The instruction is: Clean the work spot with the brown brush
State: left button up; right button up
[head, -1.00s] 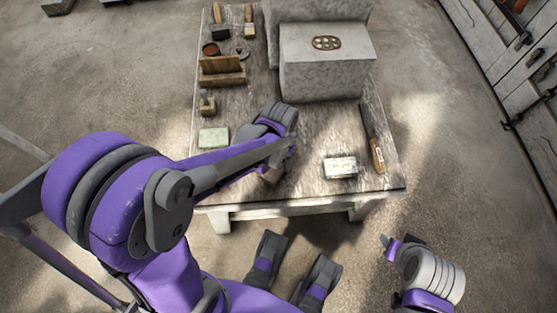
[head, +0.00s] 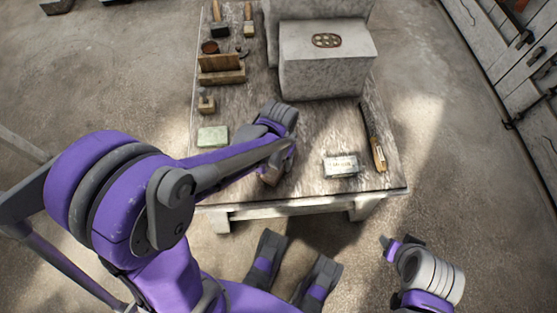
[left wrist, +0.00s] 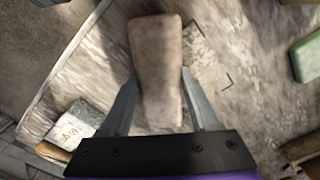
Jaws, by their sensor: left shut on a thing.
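The brown brush (left wrist: 157,60) is a rounded reddish-brown block in the left wrist view. My left gripper (left wrist: 159,88) is shut on it, with one finger along each side. In the head view the brush (head: 271,176) shows only in part below my left gripper (head: 275,160), near the table's front edge. A paler patch with dark corner marks, perhaps the work spot (left wrist: 208,55), lies beside and partly behind the brush in the left wrist view. The brush's underside is hidden. My right gripper (head: 403,243) is off the table at lower right; its opening is unclear.
On the wooden table (head: 320,125) a labelled pale block (head: 341,165) and a wooden-handled tool (head: 373,140) lie at right. A green block (head: 213,136), a wooden holder (head: 222,70) and brushes (head: 220,22) line the left side. A large stone block (head: 325,65) stands at the back.

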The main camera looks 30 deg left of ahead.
pick_arm(q)
jog(key=shift+w+d, duration=0.1)
jog(key=shift+w, duration=0.9)
jog(key=shift+s, duration=2.25)
jog(key=shift+w, duration=0.1)
jog(key=shift+w, duration=2.15)
jog(key=shift+s, duration=0.15)
